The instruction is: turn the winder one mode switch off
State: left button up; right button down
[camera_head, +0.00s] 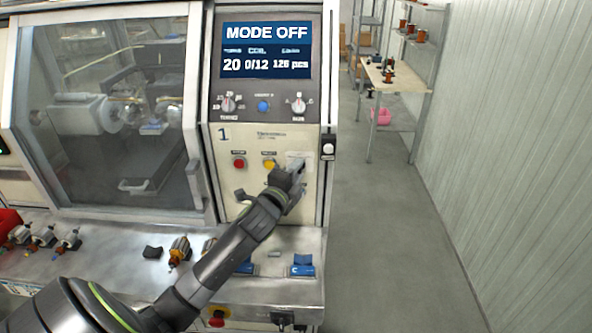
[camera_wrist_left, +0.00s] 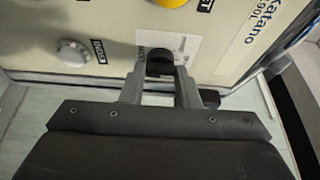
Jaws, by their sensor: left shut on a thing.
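The winder marked 1 (camera_head: 262,140) has a display (camera_head: 265,50) that reads "MODE OFF". My left gripper (camera_head: 294,174) is at the lower right of its button panel, covering the mode switch in the head view. In the left wrist view the black switch knob (camera_wrist_left: 160,61) sits on a white label plate, between the two fingers of my left gripper (camera_wrist_left: 160,72), which is shut on it. The knob's exact angle is hard to tell. My right gripper is not in view.
A red button (camera_head: 239,163) and a yellow button (camera_head: 269,163) are left of the gripper. The ledge (camera_head: 110,260) below holds several armatures and blue blocks. A glazed door (camera_head: 110,110) is at left. The aisle (camera_head: 390,240) at right is clear.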

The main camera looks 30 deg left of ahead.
pick_arm(q)
jog(key=shift+f, duration=0.1)
dwell(0.3)
jog(key=o, duration=1)
jog(key=shift+c, duration=0.2)
jog(key=s+d+b, duration=0.2)
jog(key=s+b, duration=0.3)
jog(key=s, duration=1.2)
jog(key=shift+d+b, duration=0.3)
jog(key=shift+d, duration=0.1)
jog(key=shift+s, duration=0.1)
